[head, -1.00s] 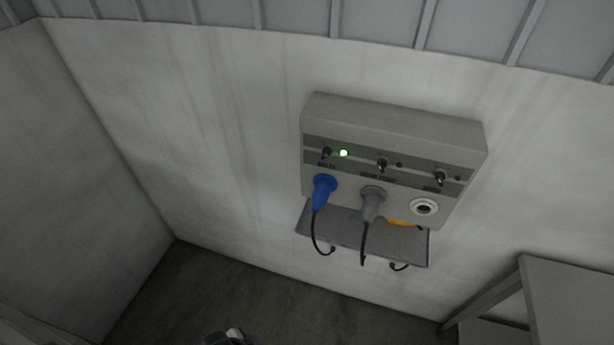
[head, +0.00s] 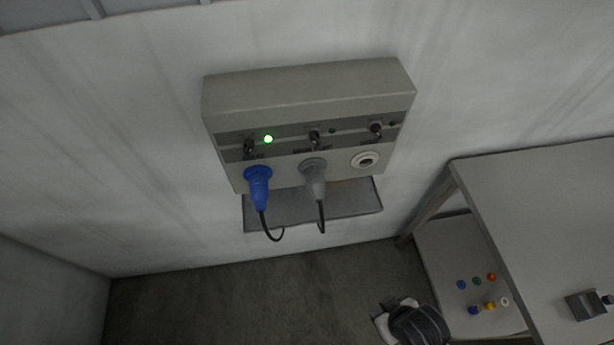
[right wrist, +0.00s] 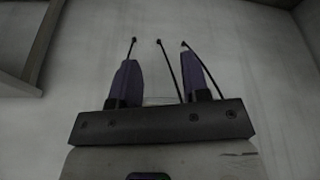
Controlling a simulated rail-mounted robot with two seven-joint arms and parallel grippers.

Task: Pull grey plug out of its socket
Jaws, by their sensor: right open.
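The grey plug (head: 314,180) sits in the middle socket of the grey socket box (head: 310,92) on the wall. Its black cord hangs down in front of the shelf. A blue plug (head: 259,187) sits in the socket to its left, and the right socket (head: 365,160) is empty with a white rim. My right gripper (head: 404,318) is low at the bottom edge, below and right of the box, clear of the plugs. In the right wrist view its two purple fingers (right wrist: 158,75) stand apart. Thin black cords show beyond and between them. My left gripper is out of view.
A grey shelf (head: 350,198) juts out under the box. A green lamp (head: 268,139) is lit above the blue plug. A grey table (head: 540,200) stands at right, with several coloured buttons (head: 477,281) on a lower surface. The wall left of the box is bare.

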